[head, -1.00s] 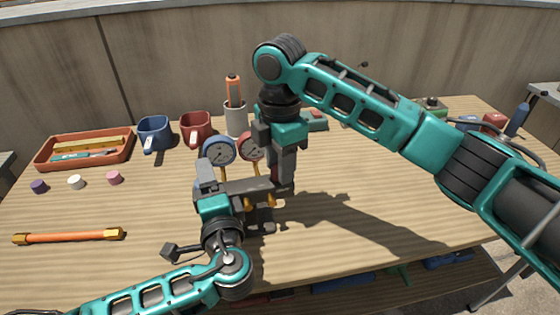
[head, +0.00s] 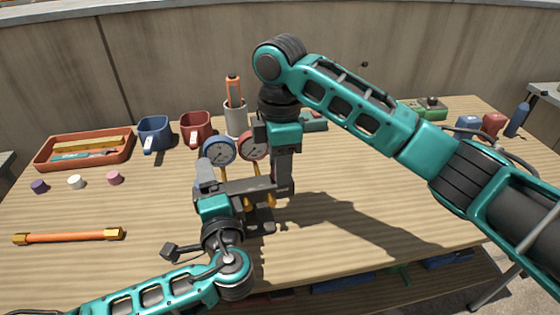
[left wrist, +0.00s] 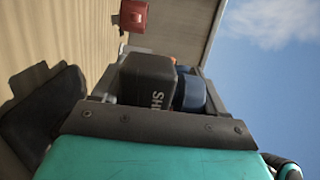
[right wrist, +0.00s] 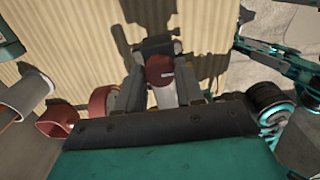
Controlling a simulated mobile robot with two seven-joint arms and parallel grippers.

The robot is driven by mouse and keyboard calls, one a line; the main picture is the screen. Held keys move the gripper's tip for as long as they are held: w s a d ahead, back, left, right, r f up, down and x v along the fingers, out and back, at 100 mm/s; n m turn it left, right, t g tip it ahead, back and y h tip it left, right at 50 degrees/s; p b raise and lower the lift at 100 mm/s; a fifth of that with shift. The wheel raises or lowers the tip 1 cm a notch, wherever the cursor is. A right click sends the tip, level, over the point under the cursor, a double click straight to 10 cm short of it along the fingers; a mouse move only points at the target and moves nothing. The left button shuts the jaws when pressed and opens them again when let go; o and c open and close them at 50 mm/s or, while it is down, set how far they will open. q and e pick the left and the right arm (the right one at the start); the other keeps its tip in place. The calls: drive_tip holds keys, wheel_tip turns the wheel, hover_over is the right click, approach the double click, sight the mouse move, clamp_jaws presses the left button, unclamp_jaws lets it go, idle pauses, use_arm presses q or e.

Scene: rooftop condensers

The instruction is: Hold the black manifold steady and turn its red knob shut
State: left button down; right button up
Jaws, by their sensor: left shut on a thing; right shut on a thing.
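The black manifold (head: 252,185) stands upright over the table, with a blue-rimmed gauge (head: 219,151) and a red-rimmed gauge (head: 255,146) on top and brass fittings below. My left gripper (head: 211,180) is shut on the manifold's left end. In the left wrist view the dark manifold body (left wrist: 146,78) with white lettering sits between the fingers. My right gripper (head: 284,185) points down at the manifold's right end. In the right wrist view its fingers are shut on the red knob (right wrist: 160,68). The knob is hidden behind the gripper in the head view.
Small caps and an orange rod (head: 68,236) lie left. The table's right front is clear.

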drive_tip(key=o, duration=1)
drive_tip(key=shift+o, duration=0.2)
wheel_tip(320, 180, up, 12)
use_arm(q)
unclamp_jaws()
drive_tip(key=shift+s, duration=0.1)
use_arm(e)
drive_tip(key=shift+r, duration=0.1)
use_arm(q)
drive_tip(key=p+v, duration=0.2)
drive_tip(key=v, duration=0.7)
use_arm(e)
wheel_tip(320, 180, up, 2)
drive_tip(key=shift+r, duration=0.2)
